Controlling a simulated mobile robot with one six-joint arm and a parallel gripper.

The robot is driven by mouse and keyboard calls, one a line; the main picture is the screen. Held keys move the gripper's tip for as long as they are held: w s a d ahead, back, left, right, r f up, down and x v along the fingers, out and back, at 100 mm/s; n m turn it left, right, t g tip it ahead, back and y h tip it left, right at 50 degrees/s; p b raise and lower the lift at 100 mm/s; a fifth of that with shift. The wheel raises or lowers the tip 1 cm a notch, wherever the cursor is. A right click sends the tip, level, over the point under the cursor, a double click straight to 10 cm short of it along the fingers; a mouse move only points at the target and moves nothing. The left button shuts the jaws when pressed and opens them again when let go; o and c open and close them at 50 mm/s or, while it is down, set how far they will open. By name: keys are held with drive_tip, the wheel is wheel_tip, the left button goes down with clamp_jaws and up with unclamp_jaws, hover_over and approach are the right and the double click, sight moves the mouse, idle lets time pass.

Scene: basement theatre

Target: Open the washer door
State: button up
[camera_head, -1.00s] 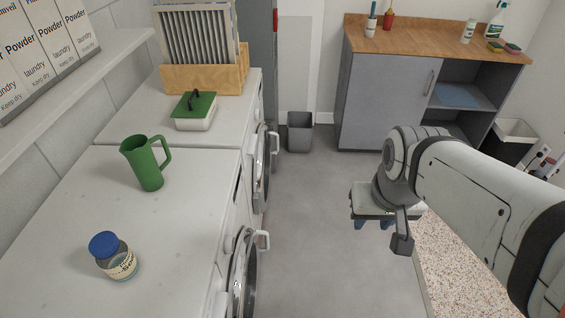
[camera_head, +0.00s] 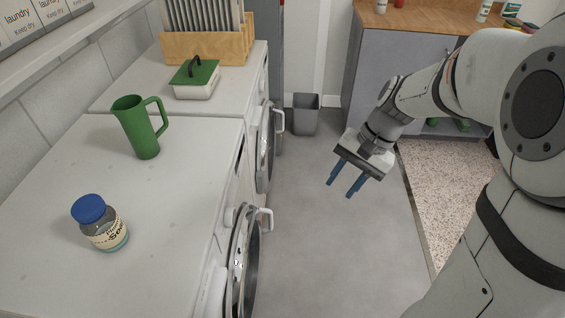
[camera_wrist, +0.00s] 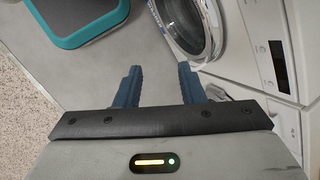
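Two white front-loading machines stand along the left in the head view. The far machine's door (camera_head: 264,150) also has a white handle (camera_head: 280,120). My gripper (camera_head: 342,189) is open and empty over the grey floor, apart from and to the right of the handles. In the wrist view, a round machine door (camera_wrist: 192,25) lies beyond the blue fingers (camera_wrist: 158,82).
A green jug (camera_head: 138,126), a blue-capped jar (camera_head: 100,224) and a green-lidded box (camera_head: 195,80) stand on the machine tops. A grey bin (camera_head: 306,115) stands on the floor ahead. A teal-rimmed object (camera_wrist: 85,20) shows in the wrist view. The floor between is clear.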

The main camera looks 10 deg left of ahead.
drive_tip(key=w+a+f+m+g+y+b, duration=0.1)
drive_tip(key=w+a+f+m+y+b, duration=0.2)
drive_tip(key=f, duration=0.5)
drive_tip(key=w+a+f+m+g+y+b, duration=0.1)
drive_tip(key=w+a+f+b, duration=0.25)
drive_tip(key=w+f, duration=0.35)
drive_tip(key=w+a+f+m+g+y+b, duration=0.1)
drive_tip(key=w+a+f+y+b, duration=0.2)
drive_tip(key=f, duration=0.6)
drive_tip(key=m+y+b, duration=0.6)
drive_tip(key=b, duration=0.3)
approach(271, 221)
drive_tip(key=a+f, duration=0.2)
drive_tip(key=a, duration=0.1)
drive_tip(key=shift+t, duration=0.3)
drive_tip(key=x, duration=0.2)
drive_tip(key=b+x, duration=0.1)
drive_tip(key=x, duration=0.4)
drive_tip(key=shift+r+b, duration=0.25)
drive_tip(key=shift+b, duration=0.15)
drive_tip(key=shift+c, duration=0.5)
clamp_jaws()
